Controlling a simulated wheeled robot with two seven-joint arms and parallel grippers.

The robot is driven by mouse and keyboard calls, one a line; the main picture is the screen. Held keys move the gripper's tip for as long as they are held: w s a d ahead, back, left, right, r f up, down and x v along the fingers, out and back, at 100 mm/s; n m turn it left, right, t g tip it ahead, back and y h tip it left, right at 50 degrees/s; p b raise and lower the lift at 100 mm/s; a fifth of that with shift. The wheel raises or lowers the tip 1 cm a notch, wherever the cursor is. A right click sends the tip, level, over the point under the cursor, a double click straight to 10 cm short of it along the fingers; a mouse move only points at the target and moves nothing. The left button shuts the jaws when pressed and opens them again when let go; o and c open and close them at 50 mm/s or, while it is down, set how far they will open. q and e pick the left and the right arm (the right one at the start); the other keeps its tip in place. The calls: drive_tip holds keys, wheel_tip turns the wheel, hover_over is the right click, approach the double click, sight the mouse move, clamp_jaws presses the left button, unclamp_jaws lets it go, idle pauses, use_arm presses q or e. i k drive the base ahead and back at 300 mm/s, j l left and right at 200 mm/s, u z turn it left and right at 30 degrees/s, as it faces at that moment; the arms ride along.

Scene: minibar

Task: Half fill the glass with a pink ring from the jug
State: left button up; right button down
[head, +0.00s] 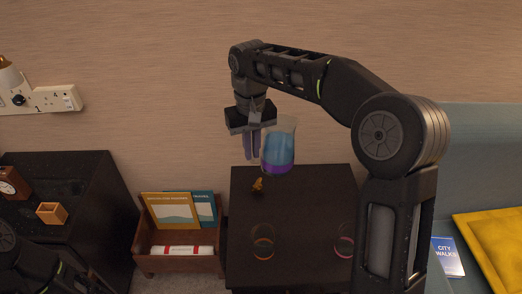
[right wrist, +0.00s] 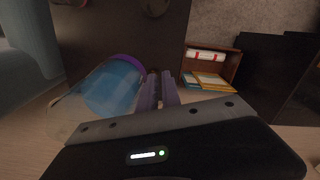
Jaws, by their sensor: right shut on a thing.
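My right gripper (head: 252,146) is shut at the left side of the jug (head: 279,146), above the back of the dark table. The jug is clear, holds blue liquid and has a purple base; it looks near upright. It also shows beside the fingers in the right wrist view (right wrist: 112,88); the exact grip point is unclear. The glass with a pink ring (head: 344,242) stands at the table's right, partly beside my arm, and looks empty. A glass with an orange ring (head: 263,242) stands to its left. My left gripper is out of view.
The dark table (head: 303,205) is bare between the glasses and the back edge, except a small orange-brown object (head: 257,184). A wooden box (head: 150,264) with books stands left of the table. A blue sofa (head: 480,150) with a yellow cushion (head: 495,240) is right.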

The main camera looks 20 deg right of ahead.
sight(344, 243)
drive_tip(key=k+l+z, duration=0.1)
drive_tip(key=z, duration=0.3)
drive_tip(key=k+l+z, duration=0.2)
drive_tip(key=z, duration=0.15)
drive_tip(key=k+l+z, duration=0.2)
drive_tip(key=z, duration=0.2)
